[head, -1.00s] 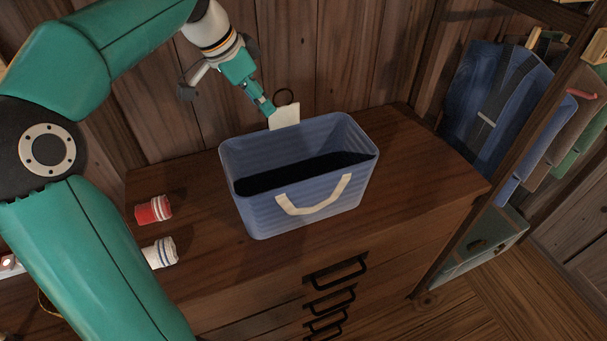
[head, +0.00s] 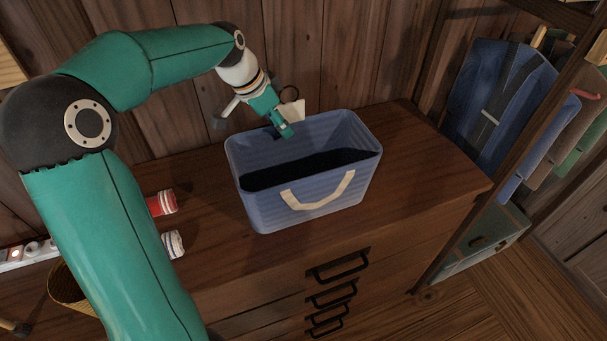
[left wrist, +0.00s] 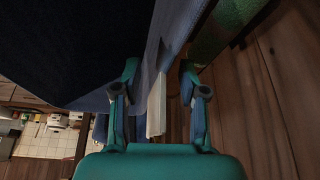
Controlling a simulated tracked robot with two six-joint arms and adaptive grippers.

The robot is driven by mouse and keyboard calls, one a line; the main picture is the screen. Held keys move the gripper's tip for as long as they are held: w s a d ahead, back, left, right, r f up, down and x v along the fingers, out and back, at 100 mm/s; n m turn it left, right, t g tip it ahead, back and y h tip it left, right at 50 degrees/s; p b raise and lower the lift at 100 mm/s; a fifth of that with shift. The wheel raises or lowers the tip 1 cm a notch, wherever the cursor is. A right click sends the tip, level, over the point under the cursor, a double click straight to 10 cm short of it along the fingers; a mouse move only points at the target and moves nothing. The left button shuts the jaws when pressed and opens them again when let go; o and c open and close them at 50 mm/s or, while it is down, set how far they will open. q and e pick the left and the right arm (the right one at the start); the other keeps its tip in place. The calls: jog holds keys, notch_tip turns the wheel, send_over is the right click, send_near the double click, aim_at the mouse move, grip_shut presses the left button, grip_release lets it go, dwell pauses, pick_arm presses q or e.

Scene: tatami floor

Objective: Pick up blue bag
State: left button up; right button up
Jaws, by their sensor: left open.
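The blue bag (head: 262,203) stands upright on the wooden dresser, open at the top with a dark inside. My left gripper (head: 285,130) is at the back rim, beside the back handle. In the left wrist view the gripper (left wrist: 160,75) is open, with the cream handle (left wrist: 157,110) and the bag's edge between its fingers. The bag's blue wall (left wrist: 100,100) fills the left there. Neither finger clearly touches the handle. My right gripper is out of view.
A red-and-white roll (head: 162,203) and a white striped roll (head: 173,244) lie on the dresser (head: 425,190) left of the bag. A wooden wall stands close behind. Clothes (head: 495,95) hang at the right. The dresser top right of the bag is clear.

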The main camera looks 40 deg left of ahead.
pick_arm(q)
grip_shut()
jog(key=shift+r, duration=0.1)
dwell(0.4)
